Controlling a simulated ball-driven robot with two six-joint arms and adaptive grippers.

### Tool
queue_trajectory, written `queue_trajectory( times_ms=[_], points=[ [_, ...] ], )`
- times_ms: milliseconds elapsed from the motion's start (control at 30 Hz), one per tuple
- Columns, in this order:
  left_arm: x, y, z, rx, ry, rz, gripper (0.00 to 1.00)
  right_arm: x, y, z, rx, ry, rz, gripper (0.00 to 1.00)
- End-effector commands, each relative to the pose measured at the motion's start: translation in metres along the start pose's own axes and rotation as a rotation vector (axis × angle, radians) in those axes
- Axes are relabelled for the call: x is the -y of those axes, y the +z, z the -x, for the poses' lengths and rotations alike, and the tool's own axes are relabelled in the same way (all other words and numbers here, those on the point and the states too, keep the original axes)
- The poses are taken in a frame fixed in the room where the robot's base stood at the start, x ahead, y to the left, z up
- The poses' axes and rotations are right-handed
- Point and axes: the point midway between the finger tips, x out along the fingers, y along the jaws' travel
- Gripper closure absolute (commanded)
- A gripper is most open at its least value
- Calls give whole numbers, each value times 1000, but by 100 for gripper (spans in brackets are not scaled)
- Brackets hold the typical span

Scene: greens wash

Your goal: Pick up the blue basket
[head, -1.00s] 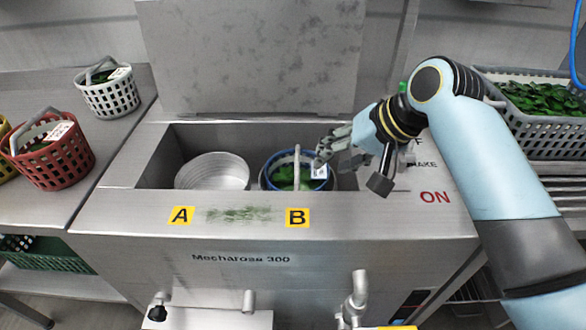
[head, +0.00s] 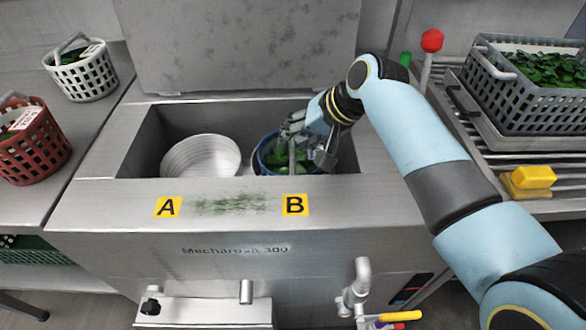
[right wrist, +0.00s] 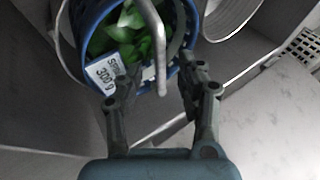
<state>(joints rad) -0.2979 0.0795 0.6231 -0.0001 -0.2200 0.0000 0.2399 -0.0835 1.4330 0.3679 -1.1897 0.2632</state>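The blue basket (head: 266,158) sits in the sink at position B, with green leaves inside and a grey handle (right wrist: 156,45) arching over it. In the right wrist view its blue rim (right wrist: 84,28) and a white label reading 300 g (right wrist: 103,72) show. My right gripper (head: 296,132) is at the basket's top, beside the handle. In the right wrist view its fingers (right wrist: 155,88) are apart, with the handle's bar between them and not clamped. My left gripper is not in view.
A white basket (head: 82,78) and a red basket (head: 30,150) stand on the left counter. A grey crate of leaves (head: 520,105) and a yellow block (head: 533,177) are at right. A red-knobbed lever (head: 432,41) stands behind my arm.

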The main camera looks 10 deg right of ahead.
Motion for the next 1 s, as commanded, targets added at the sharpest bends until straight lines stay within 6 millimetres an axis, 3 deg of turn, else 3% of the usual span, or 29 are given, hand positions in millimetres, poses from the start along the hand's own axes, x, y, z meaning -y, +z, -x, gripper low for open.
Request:
queue_trajectory(
  times_ms=[100,333,633,1000],
  points=[
    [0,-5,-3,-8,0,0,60,0,0,-11,0,0,0,62],
    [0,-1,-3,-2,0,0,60,0,0,-12,-1,0,1,62],
    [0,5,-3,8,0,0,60,0,0,-12,-1,1,1,100],
    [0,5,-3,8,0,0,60,0,0,-12,0,1,0,100]
  ],
)
